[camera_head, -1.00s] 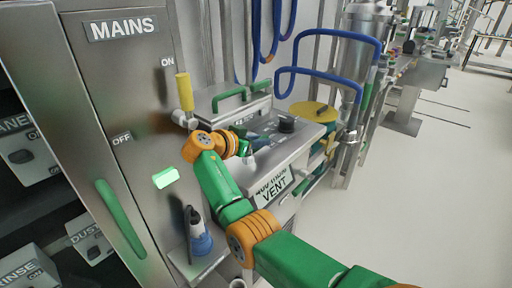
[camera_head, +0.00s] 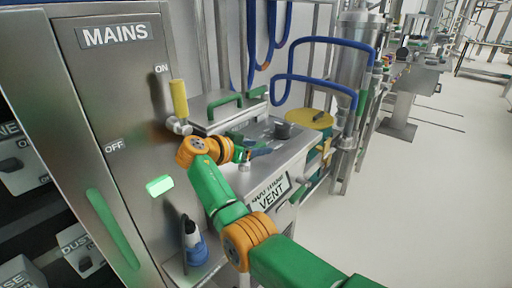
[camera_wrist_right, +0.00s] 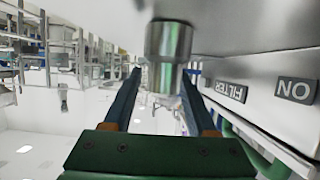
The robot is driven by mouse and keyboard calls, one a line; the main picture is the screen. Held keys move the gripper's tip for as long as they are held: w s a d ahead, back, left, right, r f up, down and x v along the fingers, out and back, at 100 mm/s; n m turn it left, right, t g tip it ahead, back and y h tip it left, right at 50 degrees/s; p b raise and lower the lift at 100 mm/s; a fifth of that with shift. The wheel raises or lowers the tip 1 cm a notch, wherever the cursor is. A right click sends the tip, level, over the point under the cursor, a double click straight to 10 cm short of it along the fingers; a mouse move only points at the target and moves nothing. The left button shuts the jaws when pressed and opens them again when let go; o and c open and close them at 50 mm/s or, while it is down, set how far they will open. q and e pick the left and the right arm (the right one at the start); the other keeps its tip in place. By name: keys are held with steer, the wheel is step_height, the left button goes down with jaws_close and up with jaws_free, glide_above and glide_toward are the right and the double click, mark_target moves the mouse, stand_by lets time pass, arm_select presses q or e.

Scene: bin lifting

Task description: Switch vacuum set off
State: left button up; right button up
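The low steel bench unit (camera_head: 285,160) has a front plate whose lower line reads VENT; its upper line is unclear. In the right wrist view my right gripper (camera_wrist_right: 160,75) is open, fingers apart and nothing held. A metallic cylinder (camera_wrist_right: 169,42), probably that knob, shows ahead between the fingers, close to the right one in the picture; contact cannot be told. My left gripper is not in view.
A MAINS cabinet (camera_head: 95,100) with a yellow lever (camera_head: 179,99) and lit green button (camera_head: 160,186) stands left. A box with green handles (camera_head: 215,110) lies behind my wrist. Blue hoses (camera_head: 325,80) rise behind. Floor at the right is clear.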

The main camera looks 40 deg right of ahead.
steer(key=b+v, duration=0.1)
steer(key=v, duration=0.6)
steer(key=shift+a, duration=0.15)
